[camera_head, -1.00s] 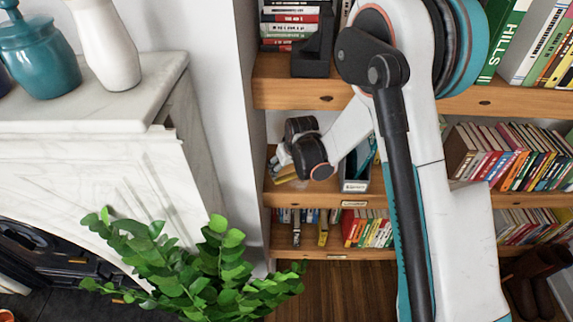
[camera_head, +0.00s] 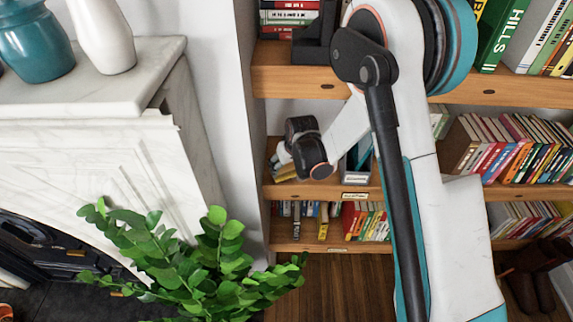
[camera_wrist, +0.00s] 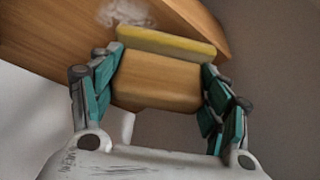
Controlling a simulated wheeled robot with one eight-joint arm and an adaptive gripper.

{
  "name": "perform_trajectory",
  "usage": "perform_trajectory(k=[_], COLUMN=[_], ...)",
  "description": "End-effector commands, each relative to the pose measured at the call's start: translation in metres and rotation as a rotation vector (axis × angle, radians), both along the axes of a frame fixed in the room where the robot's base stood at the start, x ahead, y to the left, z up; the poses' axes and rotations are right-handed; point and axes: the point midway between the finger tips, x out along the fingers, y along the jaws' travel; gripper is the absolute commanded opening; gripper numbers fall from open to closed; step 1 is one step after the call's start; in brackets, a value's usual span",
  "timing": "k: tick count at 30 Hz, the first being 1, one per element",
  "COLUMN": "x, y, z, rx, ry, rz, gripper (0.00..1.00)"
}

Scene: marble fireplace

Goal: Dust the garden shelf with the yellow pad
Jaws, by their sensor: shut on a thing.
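My gripper (camera_wrist: 163,66) is shut on a wooden block (camera_wrist: 158,84) with a yellow pad (camera_wrist: 166,43) along its far side. In the wrist view the pad is at the wooden shelf board (camera_wrist: 55,32), close to a pale dust patch (camera_wrist: 126,12). I cannot tell whether pad and board touch. In the head view my gripper (camera_head: 285,162) is at the left end of the middle shelf (camera_head: 320,190), whose front edge bears a small label. The yellow pad (camera_head: 285,173) shows only in part there, below my wrist. My arm hides some of the shelf.
A grey bin (camera_head: 351,183) stands right of my gripper on the same shelf. Books (camera_head: 515,150) fill the right side, and another board (camera_head: 480,92) runs above. The grey side panel (camera_head: 252,130) bounds the left. A leafy plant (camera_head: 190,255) and marble mantel (camera_head: 90,105) are nearer left.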

Motion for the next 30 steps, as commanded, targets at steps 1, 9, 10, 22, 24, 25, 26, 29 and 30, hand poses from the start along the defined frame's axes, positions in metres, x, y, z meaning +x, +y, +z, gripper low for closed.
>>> perform_trajectory(k=[1,9,10,22,24,25,26,29,30], x=[0.0,0.0,0.0,0.0,0.0,0.0,0.0,0.0,0.0], y=[0.0,0.0,0.0,0.0,0.0,0.0,0.0,0.0,0.0], z=[-0.001,-0.005,-0.006,-0.013,-0.014,-0.014,-0.015,-0.017,-0.018], rx=[0.0,0.0,0.0,0.0,0.0,0.0,0.0,0.0,0.0], ry=[0.0,0.0,0.0,0.0,0.0,0.0,0.0,0.0,0.0], rz=[0.0,0.0,0.0,0.0,0.0,0.0,0.0,0.0,0.0], gripper=[0.22,0.22,0.22,0.22,0.22,0.22,0.22,0.22,0.22])
